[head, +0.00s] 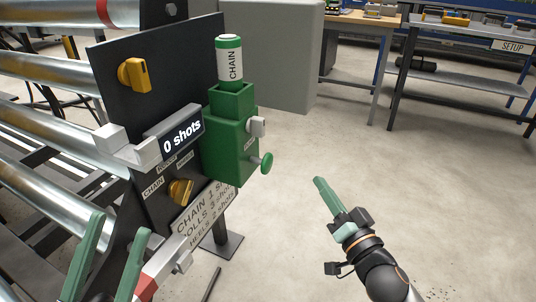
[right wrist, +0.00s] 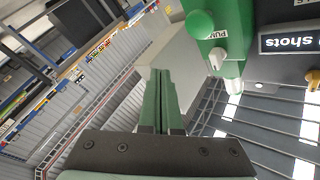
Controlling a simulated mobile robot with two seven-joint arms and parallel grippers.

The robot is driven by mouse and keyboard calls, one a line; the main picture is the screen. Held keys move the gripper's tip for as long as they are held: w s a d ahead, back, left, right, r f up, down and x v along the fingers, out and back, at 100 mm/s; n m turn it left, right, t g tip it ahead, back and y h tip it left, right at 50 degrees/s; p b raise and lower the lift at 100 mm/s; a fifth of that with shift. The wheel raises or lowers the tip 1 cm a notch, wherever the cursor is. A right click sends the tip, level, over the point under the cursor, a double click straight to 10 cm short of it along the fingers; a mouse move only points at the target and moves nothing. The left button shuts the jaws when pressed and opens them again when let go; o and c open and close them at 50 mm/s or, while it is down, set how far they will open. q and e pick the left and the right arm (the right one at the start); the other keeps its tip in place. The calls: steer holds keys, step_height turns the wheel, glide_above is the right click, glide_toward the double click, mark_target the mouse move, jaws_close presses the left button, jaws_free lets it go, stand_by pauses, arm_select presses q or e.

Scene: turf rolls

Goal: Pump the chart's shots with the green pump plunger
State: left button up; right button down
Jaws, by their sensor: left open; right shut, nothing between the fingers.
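The green pump (head: 229,140) is mounted on a dark panel, with a white-and-green CHAIN cartridge (head: 230,62) upright on top. Its round green plunger knob (head: 267,162) sticks out to the right; it also shows in the right wrist view (right wrist: 200,24). The display (head: 182,136) reads "0 shots". The chart (head: 203,210) below lists CHAIN 1, ROLLS 3 and HEELS 2 shots, partly cut off. A yellow selector knob (head: 180,192) sits beside small labels. My right gripper (head: 317,181) is shut and empty, right of and apart from the knob. My left gripper (head: 118,222) is open, lower left.
A second yellow knob (head: 134,74) is on the upper panel. A grey block (head: 128,146) juts out beside the display. Metal rollers (head: 45,125) lie at left. A grey box (head: 285,60) stands behind the pump. The floor at right is clear, with benches (head: 460,75) beyond.

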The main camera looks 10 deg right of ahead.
mark_target(269, 167)
steer(key=shift+w+d+m+h, duration=0.25)
steer(key=shift+w+m+h, duration=0.1)
steer(key=shift+m+h, duration=0.05)
steer(key=w+a, duration=0.5)
steer(key=a, duration=0.2)
steer(key=shift+a+b, duration=0.2)
steer(key=shift+b, duration=0.15)
steer(key=shift+a, duration=0.1)
stand_by(2.0)
steer(key=shift+w+a, duration=0.2)
steer(key=shift+w+a+b, duration=0.2)
steer(key=shift+w+a, duration=0.15)
steer(key=shift+a, duration=0.25)
steer(key=shift+w+a+b, duration=0.15)
steer(key=shift+w+a, duration=0.2)
steer(key=shift+a, duration=0.2)
stand_by(1.5)
steer(key=shift+s+d+p, duration=0.35)
steer(key=shift+s+d, duration=0.15)
steer(key=shift+d, duration=0.2)
steer(key=shift+s+d+p, duration=0.3)
steer(key=shift+s+d, duration=0.2)
steer(key=shift+d, duration=0.2)
